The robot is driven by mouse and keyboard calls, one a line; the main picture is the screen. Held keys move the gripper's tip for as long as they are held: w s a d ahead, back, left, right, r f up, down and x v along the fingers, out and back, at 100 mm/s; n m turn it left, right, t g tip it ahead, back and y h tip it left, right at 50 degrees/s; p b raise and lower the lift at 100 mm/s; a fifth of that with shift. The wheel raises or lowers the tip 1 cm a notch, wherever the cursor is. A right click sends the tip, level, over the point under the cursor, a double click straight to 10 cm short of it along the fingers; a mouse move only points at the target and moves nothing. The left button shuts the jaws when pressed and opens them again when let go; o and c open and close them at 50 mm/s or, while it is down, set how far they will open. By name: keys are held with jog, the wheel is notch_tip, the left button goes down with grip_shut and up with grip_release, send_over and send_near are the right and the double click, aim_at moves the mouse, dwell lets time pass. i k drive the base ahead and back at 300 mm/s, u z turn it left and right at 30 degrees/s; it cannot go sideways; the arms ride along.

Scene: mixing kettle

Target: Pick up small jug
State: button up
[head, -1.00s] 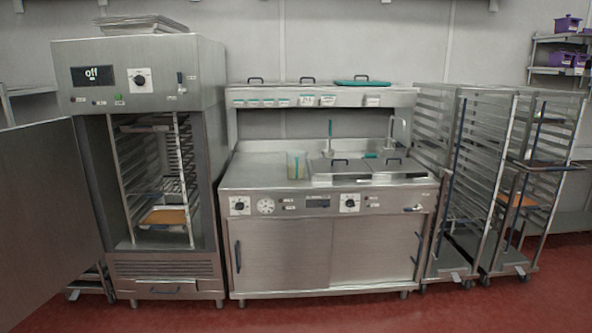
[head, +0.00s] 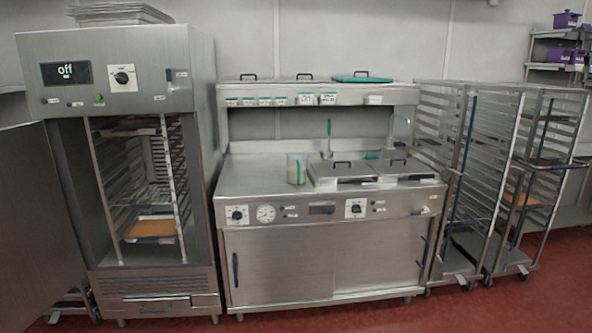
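A small clear jug (head: 297,168) with a teal-green strip stands upright on the left part of the steel counter (head: 243,178), just left of the lidded wells. Its handle is hard to make out at this distance. My gripper is not in the head view, and nothing is seen touching the jug.
Two lidded wells (head: 343,172) are right of the jug, and a shelf (head: 318,94) runs above the counter. An open cabinet (head: 118,70) with its door swung out stands left. Wheeled racks (head: 465,170) stand right. The red floor (head: 440,312) in front is clear.

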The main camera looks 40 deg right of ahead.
aim_at(297, 162)
jog(key=z, duration=0.1)
jog(key=i, duration=1.2)
jog(key=u, duration=0.3)
